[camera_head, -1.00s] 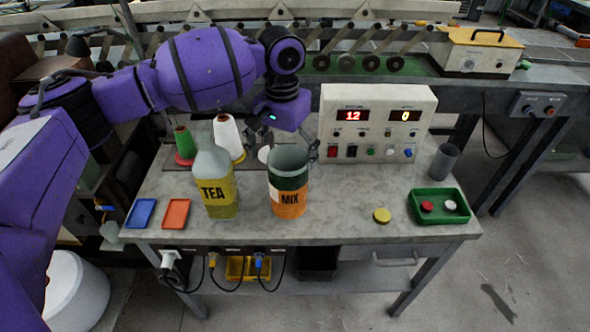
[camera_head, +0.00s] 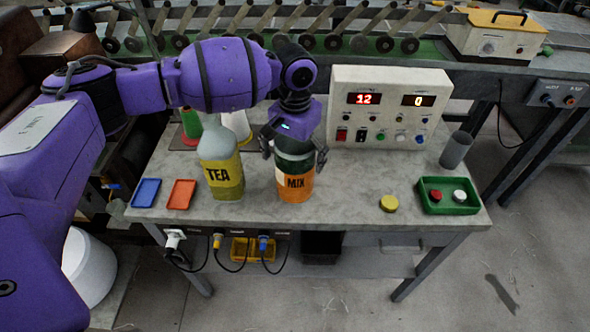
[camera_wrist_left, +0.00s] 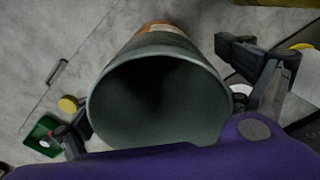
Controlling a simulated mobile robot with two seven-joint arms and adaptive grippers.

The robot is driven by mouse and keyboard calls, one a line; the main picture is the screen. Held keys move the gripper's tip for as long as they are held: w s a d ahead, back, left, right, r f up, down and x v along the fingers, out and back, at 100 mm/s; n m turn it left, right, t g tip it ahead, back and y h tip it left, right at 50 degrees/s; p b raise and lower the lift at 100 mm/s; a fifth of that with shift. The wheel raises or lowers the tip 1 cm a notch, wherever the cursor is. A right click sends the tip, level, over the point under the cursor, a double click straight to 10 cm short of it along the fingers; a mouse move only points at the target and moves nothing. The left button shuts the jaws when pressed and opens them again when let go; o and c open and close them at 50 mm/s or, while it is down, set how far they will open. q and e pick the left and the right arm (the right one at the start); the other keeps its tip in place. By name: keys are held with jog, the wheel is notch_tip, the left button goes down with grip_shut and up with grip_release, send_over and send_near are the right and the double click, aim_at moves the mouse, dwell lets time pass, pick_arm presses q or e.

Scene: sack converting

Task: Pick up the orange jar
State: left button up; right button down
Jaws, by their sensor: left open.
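The orange jar (camera_head: 296,186) stands upright on the grey workbench, with a "MIX" label, an orange lower part and a dark green upper part. My left gripper (camera_head: 294,152) is open at the jar's upper part, one finger on each side. In the left wrist view the jar's open, dark mouth (camera_wrist_left: 158,104) fills the middle, between the spread fingers. I cannot tell whether a finger touches it. My right gripper is in neither view.
A "TEA" bottle (camera_head: 222,172) stands close to the jar's left. A control box (camera_head: 388,108) stands behind right. A yellow lid (camera_head: 389,203) and a green tray (camera_head: 448,208) lie to the right. Blue (camera_head: 146,192) and orange (camera_head: 181,194) trays lie left.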

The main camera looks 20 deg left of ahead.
pick_arm(q)
jog(key=c, duration=1.8)
jog(key=shift+r, duration=0.2)
